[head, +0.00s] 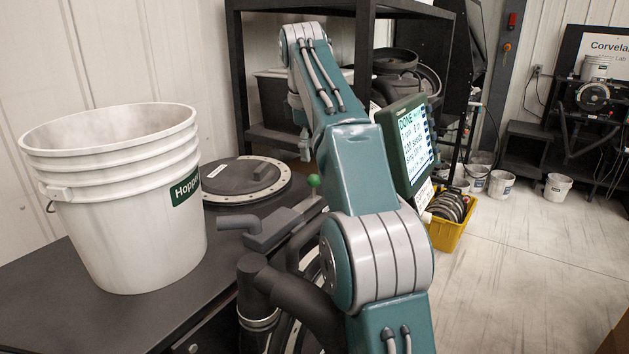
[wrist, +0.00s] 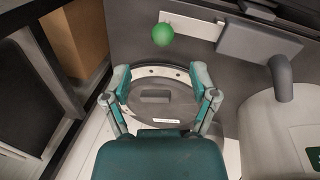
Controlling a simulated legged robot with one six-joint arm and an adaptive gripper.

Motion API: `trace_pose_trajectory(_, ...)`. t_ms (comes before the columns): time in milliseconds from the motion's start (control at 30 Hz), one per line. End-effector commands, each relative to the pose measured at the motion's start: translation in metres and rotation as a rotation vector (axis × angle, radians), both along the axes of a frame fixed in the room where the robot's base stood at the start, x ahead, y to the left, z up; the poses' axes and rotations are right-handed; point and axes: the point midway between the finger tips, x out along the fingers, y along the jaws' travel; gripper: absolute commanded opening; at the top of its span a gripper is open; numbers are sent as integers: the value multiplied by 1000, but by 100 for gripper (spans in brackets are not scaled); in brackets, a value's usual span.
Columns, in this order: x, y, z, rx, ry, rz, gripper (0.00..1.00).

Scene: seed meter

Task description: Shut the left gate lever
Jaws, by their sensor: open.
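A lever with a green ball knob (head: 314,181) stands by the dark block beside the round hatch, behind my arm's line in the head view. A green knob (wrist: 163,34) also shows in the wrist view, beyond my fingertips near the top. It is the only lever knob I make out, and I cannot tell whether its gate is open or shut. My gripper (wrist: 160,78) is open and empty, its teal fingers spread over the round hatch (wrist: 150,82). The knob is apart from both fingers. In the head view my gripper is small and partly hidden by my arm.
A white Hopper bucket (head: 120,215) stands on the dark table (head: 40,300) at left. Dark pipes (head: 290,292) rise in front. A screen reading DONE (head: 407,148) stands right of my arm, above a yellow crate (head: 447,236). The floor at right is largely clear.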

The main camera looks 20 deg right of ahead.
Motion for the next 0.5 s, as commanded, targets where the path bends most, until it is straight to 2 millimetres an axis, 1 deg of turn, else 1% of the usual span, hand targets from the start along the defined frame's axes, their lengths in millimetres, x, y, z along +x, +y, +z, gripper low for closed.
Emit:
trace_pose_trajectory(267,3,-4,-29,1,2,-1,76)
trace_pose_trajectory(500,7,-9,-61,2,2,-1,76)
